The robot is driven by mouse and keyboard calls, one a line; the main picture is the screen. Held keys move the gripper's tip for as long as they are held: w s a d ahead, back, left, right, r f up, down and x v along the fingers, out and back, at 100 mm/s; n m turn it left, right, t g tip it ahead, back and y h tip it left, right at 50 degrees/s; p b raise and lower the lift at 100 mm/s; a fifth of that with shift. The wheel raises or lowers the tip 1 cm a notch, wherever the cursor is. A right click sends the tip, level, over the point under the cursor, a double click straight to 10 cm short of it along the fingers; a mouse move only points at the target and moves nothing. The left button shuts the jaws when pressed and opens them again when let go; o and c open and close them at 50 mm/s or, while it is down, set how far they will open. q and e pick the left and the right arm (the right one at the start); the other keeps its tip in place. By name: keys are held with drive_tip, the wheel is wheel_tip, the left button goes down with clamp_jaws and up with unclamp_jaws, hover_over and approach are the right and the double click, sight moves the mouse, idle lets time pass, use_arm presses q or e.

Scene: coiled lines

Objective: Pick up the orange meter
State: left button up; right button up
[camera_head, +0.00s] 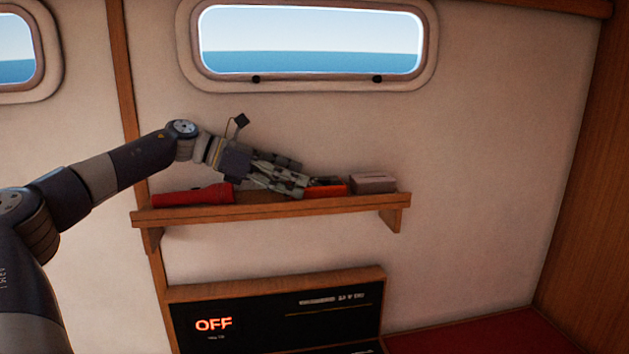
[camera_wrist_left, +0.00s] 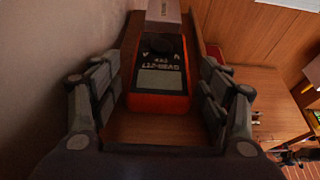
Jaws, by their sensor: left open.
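The orange meter (camera_head: 327,190) lies on the wooden shelf (camera_head: 270,207) below the window, between a red flashlight and a small box. In the left wrist view the meter (camera_wrist_left: 160,100) shows its orange rim, dark face, grey screen and a round dial, lying lengthwise ahead of the gripper. My left gripper (camera_head: 303,186) is over the shelf at the meter's near end. In the left wrist view the left gripper (camera_wrist_left: 162,100) is open, with a finger on each side of the meter. It is not clear whether they touch it. My right gripper is not in view.
A red flashlight (camera_head: 193,195) lies at the shelf's left end. A pinkish box (camera_head: 372,183) stands just right of the meter, behind it in the wrist view. The wall is close behind the shelf. A dark panel reading OFF (camera_head: 213,324) is below.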

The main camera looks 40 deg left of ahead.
sight(324, 187)
use_arm(q)
drive_tip(key=shift+p+x, duration=0.35)
drive_tip(key=shift+x, duration=0.65)
drive_tip(key=shift+w+d+f, duration=0.15)
drive_tip(key=shift+w+d, duration=0.05)
drive_tip(key=shift+w, duration=0.15)
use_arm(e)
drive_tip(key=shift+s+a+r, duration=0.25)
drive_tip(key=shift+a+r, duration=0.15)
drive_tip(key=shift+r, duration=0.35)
use_arm(q)
drive_tip(key=shift+s, duration=0.1)
drive_tip(key=shift+c, duration=0.2)
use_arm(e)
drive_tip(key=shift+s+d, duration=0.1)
use_arm(q)
drive_tip(key=c, duration=0.9)
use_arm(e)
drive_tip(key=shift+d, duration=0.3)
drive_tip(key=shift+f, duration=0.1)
